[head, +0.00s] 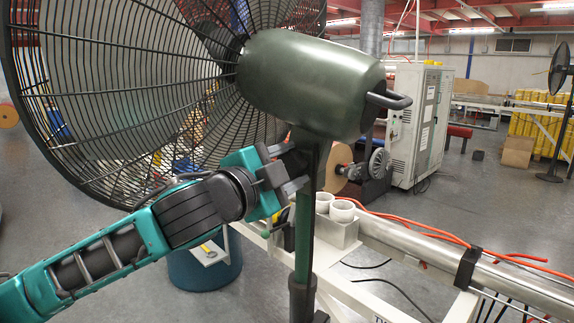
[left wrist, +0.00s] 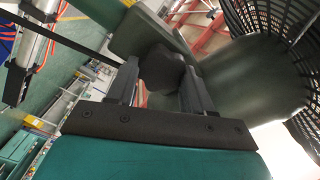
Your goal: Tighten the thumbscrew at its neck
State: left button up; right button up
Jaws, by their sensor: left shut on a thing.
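A large pedestal fan stands in front of me, with a dark green motor housing (head: 305,85) and a black wire guard (head: 110,90). Its neck (head: 322,150) runs down from the housing into an upright pole (head: 304,230). My left gripper (head: 296,168) is at the neck, just below the housing, coming from the left. In the left wrist view a dark rounded thumbscrew (left wrist: 163,72) sits between the two fingers of the left gripper (left wrist: 160,90), which are shut on it. The thumbscrew is hidden behind the gripper in the head view. My right gripper is not in view.
A black handle (head: 390,101) sticks out from the back of the housing. White cups (head: 342,210) and a long metal pipe (head: 430,250) with orange hoses are to the right of the pole. A grey cabinet (head: 418,125) stands farther back.

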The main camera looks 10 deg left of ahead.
pick_arm(q)
jog(key=shift+m, duration=1.8)
jog(key=o, duration=1)
jog(key=shift+o, duration=0.2)
jog(key=shift+f, duration=0.1)
